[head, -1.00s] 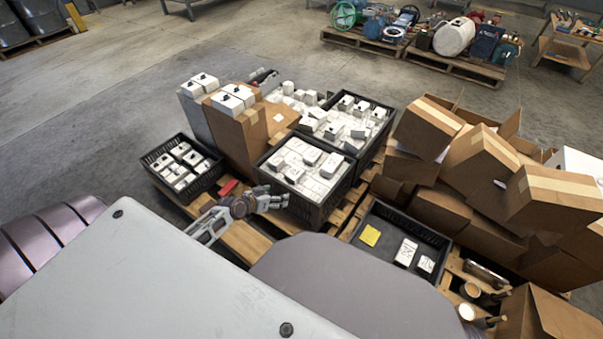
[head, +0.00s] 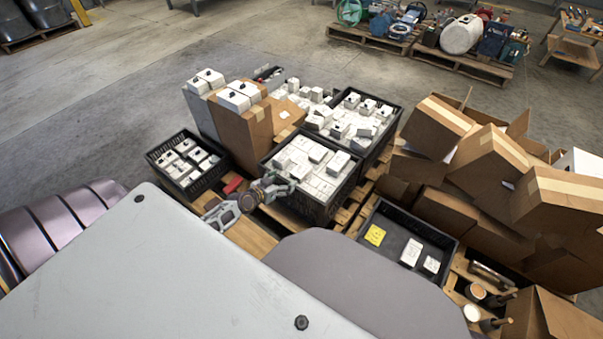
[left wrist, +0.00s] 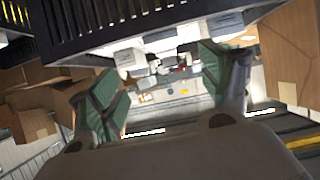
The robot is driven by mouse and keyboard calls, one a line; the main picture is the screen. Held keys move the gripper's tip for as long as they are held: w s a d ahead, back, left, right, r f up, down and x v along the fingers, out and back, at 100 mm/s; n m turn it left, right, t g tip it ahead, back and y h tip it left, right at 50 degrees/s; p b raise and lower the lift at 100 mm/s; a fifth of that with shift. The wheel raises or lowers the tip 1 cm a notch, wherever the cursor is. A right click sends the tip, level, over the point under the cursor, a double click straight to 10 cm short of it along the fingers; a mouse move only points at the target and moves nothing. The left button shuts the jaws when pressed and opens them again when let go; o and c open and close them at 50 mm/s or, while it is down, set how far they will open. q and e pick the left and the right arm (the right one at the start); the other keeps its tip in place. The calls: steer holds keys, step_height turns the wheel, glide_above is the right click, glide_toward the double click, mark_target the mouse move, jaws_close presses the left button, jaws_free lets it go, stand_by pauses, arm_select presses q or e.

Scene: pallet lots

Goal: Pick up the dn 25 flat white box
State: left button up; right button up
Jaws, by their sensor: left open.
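Many white boxes fill the near middle black crate (head: 322,213), some lying flat, such as a white box (head: 338,161). Two more white boxes lie in the front right black tray (head: 452,246): a larger one (head: 411,252) and a smaller one (head: 431,265). The lettering is too small to tell which box is dn 25. My left gripper (head: 284,188) is open and empty at the near left edge of the middle crate. In the left wrist view its two green-grey fingers (left wrist: 165,85) stand apart, with white boxes beyond them. My right gripper is not in view.
A small black crate (head: 222,176) of white boxes stands left. Tall cartons (head: 240,137) with white boxes on top rise behind my gripper. Another full crate (head: 398,118) stands behind. Piled brown cartons (head: 480,165) block the right. A yellow card (head: 375,235) lies in the front tray.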

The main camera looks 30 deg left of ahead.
arm_select(q)
steer(key=shift+w, duration=0.1)
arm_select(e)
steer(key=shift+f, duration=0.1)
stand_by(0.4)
arm_select(q)
steer(key=b, duration=0.2)
glide_toward(301, 171)
steer(key=shift+w+d+f, duration=0.2)
steer(key=shift+w+f, duration=0.05)
steer(key=shift+w, duration=0.3)
steer(key=shift+b+x, duration=0.5)
steer(key=shift+x, duration=0.9)
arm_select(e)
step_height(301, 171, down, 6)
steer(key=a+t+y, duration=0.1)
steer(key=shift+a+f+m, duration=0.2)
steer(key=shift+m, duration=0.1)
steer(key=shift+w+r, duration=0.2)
arm_select(q)
steer(key=shift+w, duration=0.1)
